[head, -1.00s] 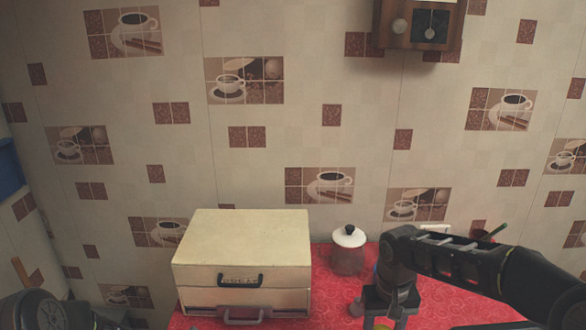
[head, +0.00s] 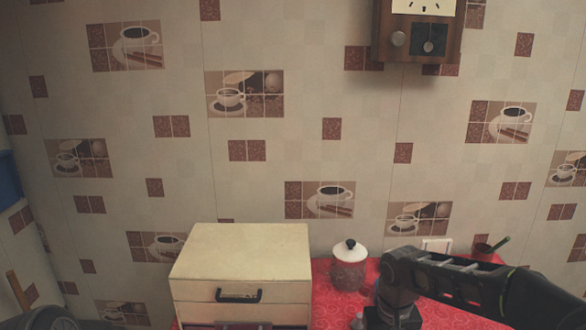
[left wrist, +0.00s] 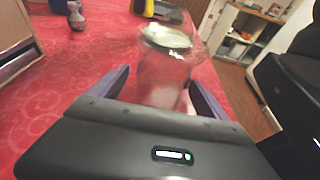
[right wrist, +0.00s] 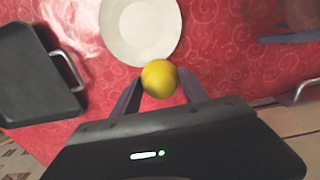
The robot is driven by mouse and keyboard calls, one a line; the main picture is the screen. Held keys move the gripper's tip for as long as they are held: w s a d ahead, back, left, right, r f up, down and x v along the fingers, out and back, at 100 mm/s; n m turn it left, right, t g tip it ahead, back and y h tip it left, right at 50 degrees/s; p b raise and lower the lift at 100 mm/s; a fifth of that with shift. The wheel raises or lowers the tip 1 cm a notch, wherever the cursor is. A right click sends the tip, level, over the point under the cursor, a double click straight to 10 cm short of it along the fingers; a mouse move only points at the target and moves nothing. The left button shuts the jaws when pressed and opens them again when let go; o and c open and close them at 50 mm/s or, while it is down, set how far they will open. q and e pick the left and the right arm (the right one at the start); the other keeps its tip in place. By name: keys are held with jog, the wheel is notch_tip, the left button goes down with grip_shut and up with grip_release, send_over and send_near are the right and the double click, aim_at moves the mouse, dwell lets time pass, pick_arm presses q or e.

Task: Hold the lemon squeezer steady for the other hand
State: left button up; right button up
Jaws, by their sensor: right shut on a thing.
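In the left wrist view, a clear glass vessel with a pale greenish top (left wrist: 165,75) stands on the red cloth; it looks like the lemon squeezer. My left gripper (left wrist: 162,88) is open, with one finger on each side of it and a visible gap at the left finger. In the right wrist view, my right gripper (right wrist: 159,88) is shut on a yellow lemon (right wrist: 159,76). The lemon is seen from above, over the cloth near the white plate (right wrist: 140,28). In the head view, both grippers' fingertips are out of the picture.
A beige drawer box (head: 240,250) and a white-lidded jar (head: 348,268) stand against the tiled wall. A dark tray (right wrist: 35,75) lies left of the plate. A small grey figure-like item (left wrist: 75,14) and a yellow-black object (left wrist: 160,9) stand beyond the glass vessel.

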pick_arm(q)
jog(key=c, duration=0.9)
pick_arm(e)
jog(key=shift+a, duration=0.1)
jog(key=shift+n, duration=0.9)
jog(key=s+a+r, duration=0.2)
jog(key=a+r, duration=0.1)
jog(key=a, duration=0.4)
jog(key=s+a+r, duration=0.1)
jog(key=a+r, duration=0.3)
jog(key=a, duration=0.2)
jog(key=s+a+r, duration=0.2)
jog(key=a+r, duration=0.2)
jog(key=a, duration=0.3)
jog(key=shift+s+a, duration=0.3)
jog(key=shift+s, duration=0.05)
jog(key=shift+s+d+m, duration=0.45)
jog(key=shift+s+m, duration=0.1)
jog(key=shift+m, duration=0.35)
